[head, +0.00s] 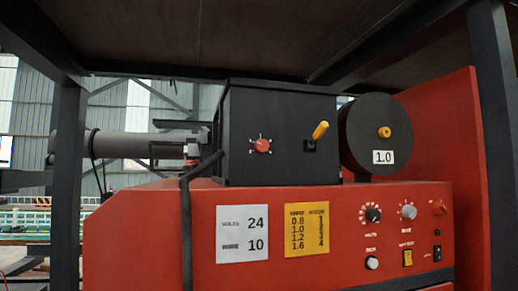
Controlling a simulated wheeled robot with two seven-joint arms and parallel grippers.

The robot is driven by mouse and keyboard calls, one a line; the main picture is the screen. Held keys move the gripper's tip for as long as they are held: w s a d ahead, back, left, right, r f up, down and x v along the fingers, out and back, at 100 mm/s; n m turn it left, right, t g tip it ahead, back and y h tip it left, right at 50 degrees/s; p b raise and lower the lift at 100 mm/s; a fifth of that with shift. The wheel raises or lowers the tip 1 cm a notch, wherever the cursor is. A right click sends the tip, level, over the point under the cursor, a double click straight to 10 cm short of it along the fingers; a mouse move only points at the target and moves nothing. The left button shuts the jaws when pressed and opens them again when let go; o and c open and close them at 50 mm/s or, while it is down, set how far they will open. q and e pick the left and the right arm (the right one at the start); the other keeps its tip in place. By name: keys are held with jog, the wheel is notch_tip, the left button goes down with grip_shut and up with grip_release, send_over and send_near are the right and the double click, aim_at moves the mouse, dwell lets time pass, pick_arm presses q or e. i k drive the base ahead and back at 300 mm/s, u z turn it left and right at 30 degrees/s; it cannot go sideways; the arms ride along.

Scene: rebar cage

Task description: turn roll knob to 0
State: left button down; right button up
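A small red knob (262,145) with white marks around it sits on the front of a black box (285,108). No "roll" label is readable near it, and its pointer is too small to read, so I cannot tell its setting. A yellow lever (320,130) sticks up and to the right from a slot on the same box. The box stands on a red machine (140,225). Neither of my grippers is in view.
A black wire spool (358,118) labelled 1.0 is right of the box. The red front carries a white card (242,251) reading 24 and 10, a yellow card (307,208), a volts knob (373,215) and other controls. Dark posts (67,180) and a dark cable (186,230) stand nearby.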

aim_at(261, 146)
jog(key=k, duration=0.5)
jog(key=u, duration=1.3)
jog(key=i, duration=1.1)
jog(key=z, duration=1.45)
